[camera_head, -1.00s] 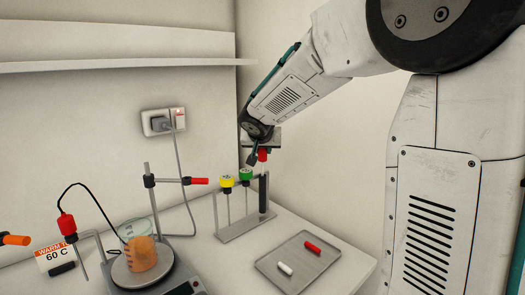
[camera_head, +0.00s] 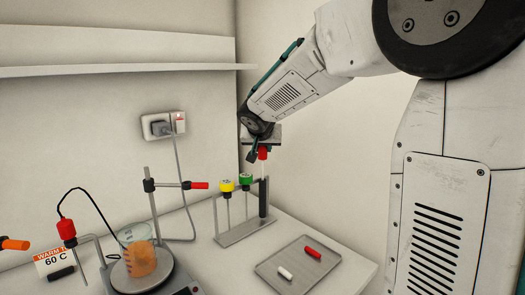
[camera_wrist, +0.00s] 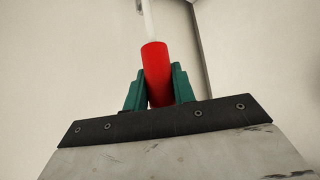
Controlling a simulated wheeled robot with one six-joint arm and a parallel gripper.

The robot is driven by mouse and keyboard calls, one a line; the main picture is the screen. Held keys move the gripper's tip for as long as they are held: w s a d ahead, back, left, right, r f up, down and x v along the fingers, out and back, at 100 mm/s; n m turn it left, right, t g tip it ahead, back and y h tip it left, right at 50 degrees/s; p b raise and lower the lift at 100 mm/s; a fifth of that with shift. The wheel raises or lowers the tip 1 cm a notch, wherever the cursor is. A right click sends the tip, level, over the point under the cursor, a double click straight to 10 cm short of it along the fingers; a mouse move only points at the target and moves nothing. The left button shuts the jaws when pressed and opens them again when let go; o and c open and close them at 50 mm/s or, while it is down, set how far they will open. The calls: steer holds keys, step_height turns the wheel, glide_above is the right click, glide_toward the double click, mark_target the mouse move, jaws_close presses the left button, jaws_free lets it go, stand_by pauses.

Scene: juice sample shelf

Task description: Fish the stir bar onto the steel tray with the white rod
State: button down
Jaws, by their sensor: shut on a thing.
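My gripper (camera_head: 262,150) is shut on the red handle (camera_wrist: 157,73) of the white rod (camera_wrist: 148,18). In the head view a short white stretch of rod shows between the red handle and the black sleeve (camera_head: 264,198) of the rack; its lower end is hidden there. The steel tray (camera_head: 312,278) lies on the bench at right.
The rack (camera_head: 243,233) also holds yellow-topped (camera_head: 227,186) and green-topped (camera_head: 246,180) rods. A clamp stand (camera_head: 153,205) with a red-tipped arm rises behind the beaker.

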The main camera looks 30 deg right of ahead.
step_height(320, 180, up, 14)
steer(key=shift+f, duration=0.25)
stand_by(2.6)
steer(key=shift+r, duration=0.1)
